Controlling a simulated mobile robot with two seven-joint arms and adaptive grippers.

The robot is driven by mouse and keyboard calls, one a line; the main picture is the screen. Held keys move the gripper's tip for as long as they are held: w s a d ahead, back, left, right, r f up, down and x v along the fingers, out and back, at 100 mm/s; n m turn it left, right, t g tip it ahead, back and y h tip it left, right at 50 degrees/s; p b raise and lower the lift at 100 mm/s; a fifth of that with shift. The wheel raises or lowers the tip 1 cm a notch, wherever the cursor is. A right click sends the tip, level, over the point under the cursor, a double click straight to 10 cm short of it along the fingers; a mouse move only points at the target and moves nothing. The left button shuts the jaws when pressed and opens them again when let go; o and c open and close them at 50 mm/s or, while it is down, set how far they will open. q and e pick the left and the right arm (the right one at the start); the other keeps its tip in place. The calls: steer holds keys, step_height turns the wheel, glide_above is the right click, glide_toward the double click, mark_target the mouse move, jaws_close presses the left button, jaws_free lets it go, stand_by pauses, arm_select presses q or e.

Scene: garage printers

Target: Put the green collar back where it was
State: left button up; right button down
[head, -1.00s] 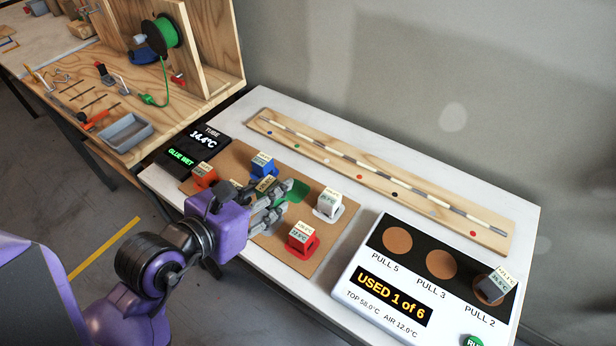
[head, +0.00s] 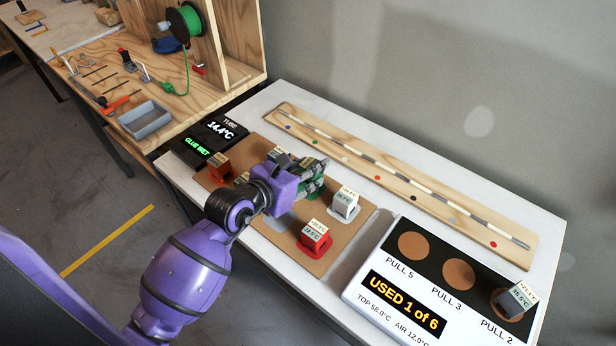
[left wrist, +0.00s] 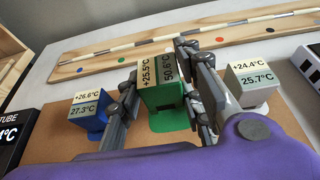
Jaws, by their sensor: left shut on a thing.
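The green collar (left wrist: 162,98) shows in the left wrist view, with labels reading +25.5°C and 50.6°C. My left gripper (head: 314,174) is shut on it, with a finger on either side. A green pad (left wrist: 170,121) shows right below the collar. I cannot tell whether the collar touches it. In the head view my gripper hides most of the collar, and only some green shows near the fingertips. My right gripper is not in view.
On the brown board (head: 340,250) stand a white collar (head: 345,203), a red collar (head: 314,236) and an orange one (head: 219,167). A blue collar (left wrist: 88,115) is left of my gripper. A grey collar (head: 515,302) sits on the white device (head: 360,320). A striped rod lies behind.

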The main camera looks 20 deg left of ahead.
mark_target(306, 181)
arm_select(q)
steer(key=shift+s+f, duration=0.1)
steer(key=shift+f, duration=1.25)
steer(key=shift+f, duration=0.1)
steer(key=shift+f, duration=0.15)
steer(key=o, duration=1.1)
steer(key=shift+o, duration=0.2)
steer(key=shift+r, duration=0.2)
steer(key=v, duration=1.2)
steer(key=shift+r+b, duration=0.1)
steer(key=shift+b, duration=0.25)
